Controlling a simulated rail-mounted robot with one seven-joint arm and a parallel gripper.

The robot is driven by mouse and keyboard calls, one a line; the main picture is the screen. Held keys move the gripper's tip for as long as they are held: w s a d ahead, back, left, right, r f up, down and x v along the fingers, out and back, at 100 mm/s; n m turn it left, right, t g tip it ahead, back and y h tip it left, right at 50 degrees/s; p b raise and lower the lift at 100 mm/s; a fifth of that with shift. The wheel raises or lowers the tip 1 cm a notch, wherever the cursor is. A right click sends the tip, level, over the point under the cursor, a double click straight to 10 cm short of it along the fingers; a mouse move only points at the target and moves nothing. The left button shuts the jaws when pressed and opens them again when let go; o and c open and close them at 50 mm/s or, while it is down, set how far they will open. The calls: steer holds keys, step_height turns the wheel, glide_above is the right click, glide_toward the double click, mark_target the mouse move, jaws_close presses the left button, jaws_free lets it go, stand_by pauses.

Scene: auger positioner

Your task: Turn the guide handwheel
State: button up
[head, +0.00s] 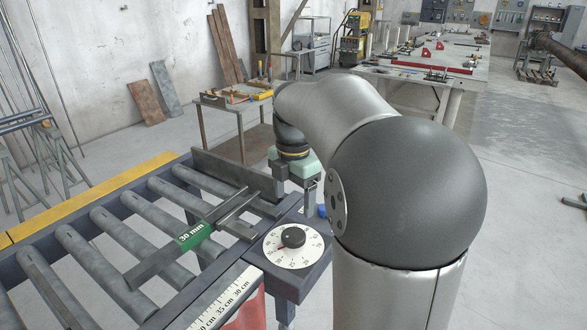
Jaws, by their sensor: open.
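A round white dial with numbers around its rim and a black centre knob (293,237) lies on top of a dark box (300,285) at the conveyor's near right corner; it appears to be the guide handwheel. A grey guide bar (155,264) with a green "30 mm" label (193,235) lies across the rollers, left of the dial. My gripper (294,198) points down behind the dial, apart from it. Its jaws look open and empty, and my arm partly hides them.
The roller conveyor (90,250) fills the lower left, with a yellow edge strip (100,195). A printed centimetre scale (228,295) runs along its near side. A small blue part (322,211) shows behind the box. A tool table (235,103) stands behind.

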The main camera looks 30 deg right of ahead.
step_height(320, 180, up, 8)
steer(key=shift+f, duration=0.25)
stand_by(0.4)
